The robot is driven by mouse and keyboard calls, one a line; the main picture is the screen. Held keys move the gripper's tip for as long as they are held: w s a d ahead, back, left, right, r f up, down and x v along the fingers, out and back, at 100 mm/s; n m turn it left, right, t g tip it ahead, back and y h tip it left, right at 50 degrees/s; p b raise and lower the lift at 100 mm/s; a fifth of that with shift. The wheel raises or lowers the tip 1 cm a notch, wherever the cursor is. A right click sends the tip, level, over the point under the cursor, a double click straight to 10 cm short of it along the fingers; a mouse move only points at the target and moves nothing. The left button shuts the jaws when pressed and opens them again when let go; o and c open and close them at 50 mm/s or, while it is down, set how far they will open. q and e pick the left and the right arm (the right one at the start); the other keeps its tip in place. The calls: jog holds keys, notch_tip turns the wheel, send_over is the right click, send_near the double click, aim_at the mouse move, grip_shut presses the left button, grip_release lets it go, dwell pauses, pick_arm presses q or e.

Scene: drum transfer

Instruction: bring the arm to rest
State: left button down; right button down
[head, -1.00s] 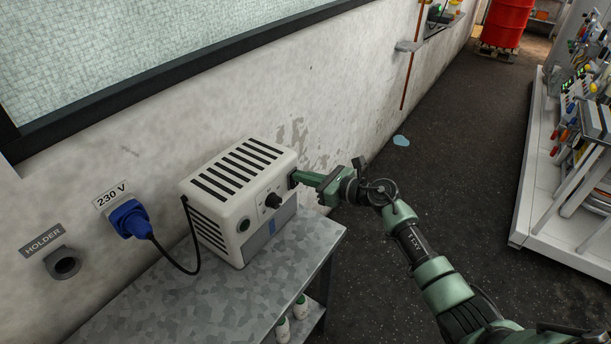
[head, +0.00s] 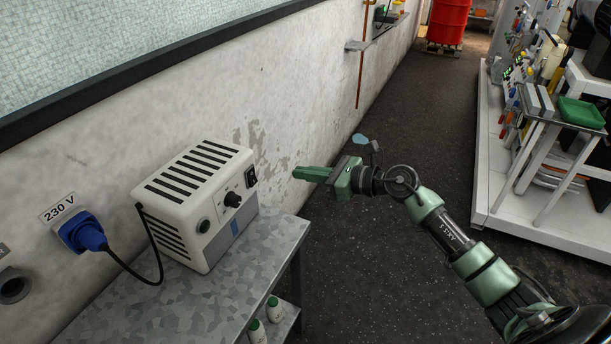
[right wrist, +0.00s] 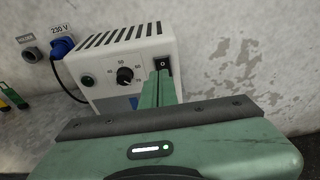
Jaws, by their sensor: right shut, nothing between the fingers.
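My right gripper (head: 312,174) is shut and empty, with its green fingers together. It hangs in the air to the right of a white control box (head: 196,200), clear of it in the head view. In the right wrist view the fingers (right wrist: 158,88) stand in front of the white box (right wrist: 112,62), just below its black rocker switch (right wrist: 163,62). The switch also shows in the head view (head: 251,177). My left gripper is in neither view.
The box stands on a grey metal table (head: 190,305) against the wall. A blue plug (head: 82,232) sits in the 230 V socket, its cable running to the box. White shelving (head: 540,205) with tools stands at the right, a red drum (head: 447,22) far back. Dark floor lies open between.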

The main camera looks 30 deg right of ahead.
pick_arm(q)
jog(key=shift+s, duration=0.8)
